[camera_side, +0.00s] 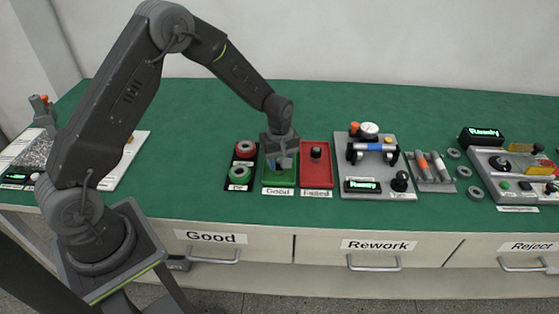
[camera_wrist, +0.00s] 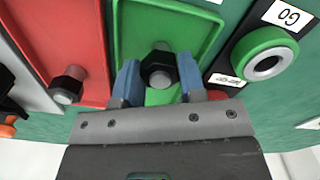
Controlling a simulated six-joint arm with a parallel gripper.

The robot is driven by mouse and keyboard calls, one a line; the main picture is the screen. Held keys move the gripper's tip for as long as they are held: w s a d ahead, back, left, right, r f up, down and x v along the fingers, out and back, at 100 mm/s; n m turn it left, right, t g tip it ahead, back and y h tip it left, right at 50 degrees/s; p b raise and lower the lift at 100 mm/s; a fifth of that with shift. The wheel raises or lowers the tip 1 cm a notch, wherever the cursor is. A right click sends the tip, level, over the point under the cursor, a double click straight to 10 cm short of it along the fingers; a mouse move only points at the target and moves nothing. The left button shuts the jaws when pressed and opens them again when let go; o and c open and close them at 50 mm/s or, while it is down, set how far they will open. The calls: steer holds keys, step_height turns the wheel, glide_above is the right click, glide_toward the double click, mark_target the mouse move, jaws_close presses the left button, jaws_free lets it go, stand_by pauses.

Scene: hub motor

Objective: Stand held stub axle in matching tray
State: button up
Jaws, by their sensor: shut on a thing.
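My gripper (camera_side: 284,163) is over the green tray (camera_side: 270,182), which has a "Good" label at its front. In the wrist view my gripper's blue fingers (camera_wrist: 158,80) are shut on a stub axle (camera_wrist: 158,66) with a dark hex collar and a grey pin. The green tray (camera_wrist: 135,22) lies below and around it. I cannot tell whether the axle touches the tray floor. The red tray (camera_side: 316,178), labelled "Failed", is just right of the green one. Another dark stub axle (camera_side: 316,152) stands in it, also seen in the wrist view (camera_wrist: 68,84).
Right of the red tray are a grey test fixture (camera_side: 345,166), a rack of cylinders (camera_side: 431,166) and loose grey rings (camera_side: 464,171). The table behind the trays is clear.

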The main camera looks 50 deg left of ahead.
mark_target(279, 161)
steer(key=shift+f, duration=0.15)
steer(key=o, duration=1)
steer(key=shift+o, duration=0.2)
steer(key=s+d+r+m+t, duration=0.1)
steer(key=s+r, duration=0.1)
steer(key=r, duration=0.8)
steer(key=s+d+r+m, duration=0.1)
steer(key=s+r+m, duration=0.1)
steer(key=r, duration=0.7)
steer(key=s+d+r+m+t, duration=0.1)
steer(key=s+r+m, duration=0.1)
steer(key=s, duration=0.5)
steer(key=s+d+r+m+t, duration=0.1)
steer(key=s+r+m+t, duration=0.1)
steer(key=s+m, duration=0.3)
steer(key=s+d+r+m+t, duration=0.1)
steer(key=s+r+m, duration=0.2)
steer(key=s, duration=0.7)
steer(key=shift+r+m+t, duration=0.3)
steer(key=shift+r, duration=0.3)
